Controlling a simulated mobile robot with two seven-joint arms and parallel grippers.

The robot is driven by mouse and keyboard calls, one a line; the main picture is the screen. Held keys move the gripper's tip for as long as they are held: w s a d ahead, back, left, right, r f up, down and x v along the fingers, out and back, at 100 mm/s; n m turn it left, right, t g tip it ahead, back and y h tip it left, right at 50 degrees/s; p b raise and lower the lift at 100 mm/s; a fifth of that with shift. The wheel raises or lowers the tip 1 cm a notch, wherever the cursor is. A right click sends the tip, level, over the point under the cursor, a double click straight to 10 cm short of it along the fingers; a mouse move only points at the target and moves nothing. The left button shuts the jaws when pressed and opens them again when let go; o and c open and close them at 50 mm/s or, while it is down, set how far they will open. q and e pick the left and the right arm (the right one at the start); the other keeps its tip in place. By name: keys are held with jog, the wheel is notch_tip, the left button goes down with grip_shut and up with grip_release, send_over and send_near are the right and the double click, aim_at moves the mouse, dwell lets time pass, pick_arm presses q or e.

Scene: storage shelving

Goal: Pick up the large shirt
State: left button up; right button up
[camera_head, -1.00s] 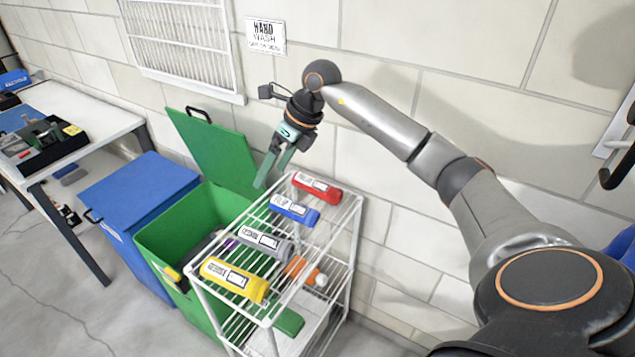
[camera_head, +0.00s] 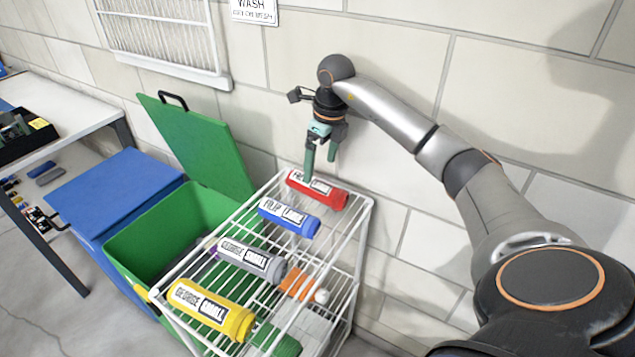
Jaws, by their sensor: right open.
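Several rolled shirts with white labels lie in a row on the top shelf of a white wire rack (camera_head: 360,225). The blue shirt (camera_head: 297,220) has a label that seems to read "LARGE". The grey shirt (camera_head: 272,265) and the yellow shirt (camera_head: 240,325) have labels that seem to read "SMALL". The red shirt (camera_head: 330,198) lies at the back; its label is partly hidden by a finger. My right gripper (camera_head: 320,170) is open and empty, pointing down over the red shirt, behind the blue one. I cannot tell whether a fingertip touches the red shirt. My left gripper is not in view.
An orange item (camera_head: 297,285) and a green item (camera_head: 277,341) lie on lower rack levels. A green bin (camera_head: 130,262) with its lid raised stands left of the rack, a blue bin (camera_head: 115,195) beyond it. A block wall is close behind the rack.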

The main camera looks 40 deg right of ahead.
aim_at(318, 181)
jog(key=shift+w+d+f, duration=0.1)
jog(key=shift+w+f, duration=0.1)
jog(key=shift+f, duration=0.95)
jog(key=shift+w+d+f, duration=0.1)
jog(key=shift+w+f, duration=0.1)
jog(key=shift+f, duration=1)
jog(key=shift+w+f, duration=0.2)
jog(key=shift+f, duration=0.95)
jog(key=c, duration=1.4)
jog(key=shift+r, duration=0.1)
jog(key=shift+c, duration=0.5)
jog(key=shift+r, duration=0.1)
